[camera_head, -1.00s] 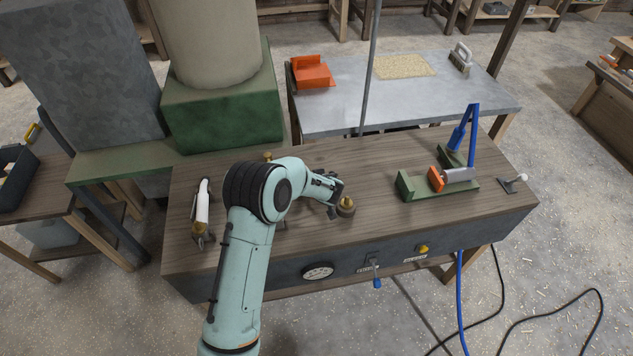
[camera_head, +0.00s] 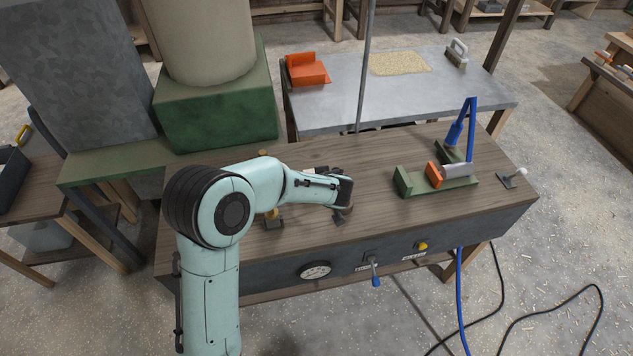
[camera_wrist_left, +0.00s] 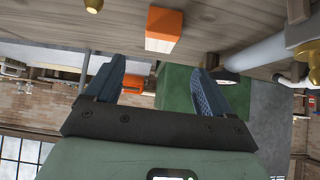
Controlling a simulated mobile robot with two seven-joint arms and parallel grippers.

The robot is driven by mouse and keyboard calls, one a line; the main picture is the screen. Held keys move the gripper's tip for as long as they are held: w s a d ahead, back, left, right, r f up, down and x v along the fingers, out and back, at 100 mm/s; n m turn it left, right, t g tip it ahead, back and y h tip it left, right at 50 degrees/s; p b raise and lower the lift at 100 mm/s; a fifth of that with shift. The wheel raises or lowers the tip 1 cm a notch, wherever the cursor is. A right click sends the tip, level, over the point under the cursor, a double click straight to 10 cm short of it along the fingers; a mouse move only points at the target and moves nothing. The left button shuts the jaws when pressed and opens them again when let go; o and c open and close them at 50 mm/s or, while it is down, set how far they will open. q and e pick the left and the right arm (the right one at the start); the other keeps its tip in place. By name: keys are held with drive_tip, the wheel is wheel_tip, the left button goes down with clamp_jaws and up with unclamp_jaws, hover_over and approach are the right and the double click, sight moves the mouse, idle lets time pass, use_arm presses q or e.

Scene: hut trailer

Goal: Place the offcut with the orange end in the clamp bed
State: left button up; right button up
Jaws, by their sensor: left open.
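An orange block face, likely the offcut's orange end (camera_wrist_left: 163,28), lies on the wooden bench top in the left wrist view, which is upside down. In the head view my arm seems to hide it. My left gripper (camera_wrist_left: 158,70) is open, with nothing between its fingers; the block lies past the fingertips, apart from them. In the head view its fingers are mostly hidden near the bench's middle. My right gripper is out of view.
Brass fittings (camera_wrist_left: 307,54) and a white tube (camera_wrist_left: 258,56) sit near the block. A large green base (camera_head: 215,120) stands behind the bench. Bench top between my wrist and the clamp bed is clear.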

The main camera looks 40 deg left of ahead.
use_arm(q)
drive_tip(key=w+a+r+g+h+p, duration=0.2)
drive_tip(key=a+r+g+h+p, duration=0.15)
drive_tip(key=r, duration=0.25)
drive_tip(key=shift+h, duration=0.55)
drive_tip(key=x, duration=0.8)
drive_tip(key=shift+b, duration=0.35)
drive_tip(key=x, duration=0.3)
drive_tip(key=p+x, duration=0.1)
drive_tip(key=shift+w+f, duration=0.3)
drive_tip(key=shift+w, duration=0.05)
drive_tip(key=shift+a+f, duration=0.1)
drive_tip(key=shift+f, duration=0.25)
drive_tip(key=shift+c, duration=0.6)
drive_tip(key=c, duration=1.1)
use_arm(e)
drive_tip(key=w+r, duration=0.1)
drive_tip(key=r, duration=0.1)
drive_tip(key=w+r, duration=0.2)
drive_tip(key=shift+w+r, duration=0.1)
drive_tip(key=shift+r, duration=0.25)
